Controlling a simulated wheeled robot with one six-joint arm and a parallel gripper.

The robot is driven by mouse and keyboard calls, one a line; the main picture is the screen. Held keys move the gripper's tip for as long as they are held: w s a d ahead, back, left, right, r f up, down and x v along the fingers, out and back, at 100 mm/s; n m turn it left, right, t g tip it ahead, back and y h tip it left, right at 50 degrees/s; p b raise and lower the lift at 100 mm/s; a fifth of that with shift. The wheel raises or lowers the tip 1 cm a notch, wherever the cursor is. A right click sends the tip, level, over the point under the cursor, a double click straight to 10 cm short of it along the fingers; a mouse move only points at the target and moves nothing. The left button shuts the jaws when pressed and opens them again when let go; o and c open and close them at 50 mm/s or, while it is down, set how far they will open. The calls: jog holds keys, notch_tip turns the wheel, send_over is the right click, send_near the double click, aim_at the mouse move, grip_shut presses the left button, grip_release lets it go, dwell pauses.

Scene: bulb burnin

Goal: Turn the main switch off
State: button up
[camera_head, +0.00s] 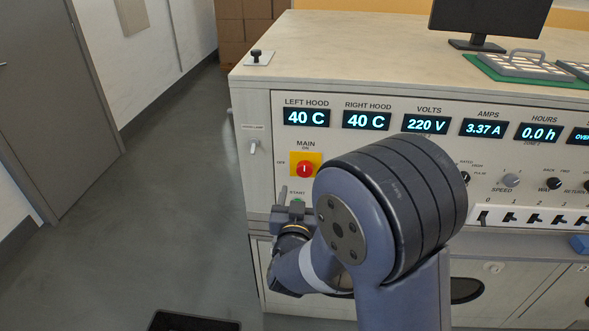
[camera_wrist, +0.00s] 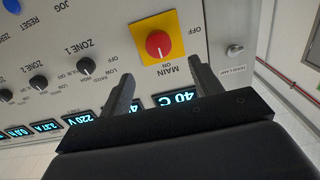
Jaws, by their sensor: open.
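The main switch (camera_head: 304,169) is a round red knob on a yellow plate, at the left of the console front. ON is printed above it and OFF to its left. In the wrist view the red knob (camera_wrist: 158,44) lies beyond my fingertips, near the middle of the gap, and the fingers appear apart from it. A small mark on the knob seems to face ON. My gripper (camera_wrist: 162,72) is open and empty, one finger on each side of the gap. In the head view my gripper (camera_head: 289,213) is below the switch, partly hidden by my arm.
The console (camera_head: 262,110) carries lit displays (camera_head: 366,120) above the switch and small dark knobs (camera_wrist: 86,66) beside it. A hood lamp switch (camera_head: 253,147) sits to the left. A monitor (camera_head: 490,18) and trays (camera_head: 530,65) stand on top.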

aim_at(304, 171)
jog(key=w, duration=0.4)
jog(key=w+p, duration=0.1)
jog(key=w, duration=0.4)
jog(key=shift+w+d, duration=0.2)
jog(key=shift+w, duration=0.05)
jog(key=c, duration=1)
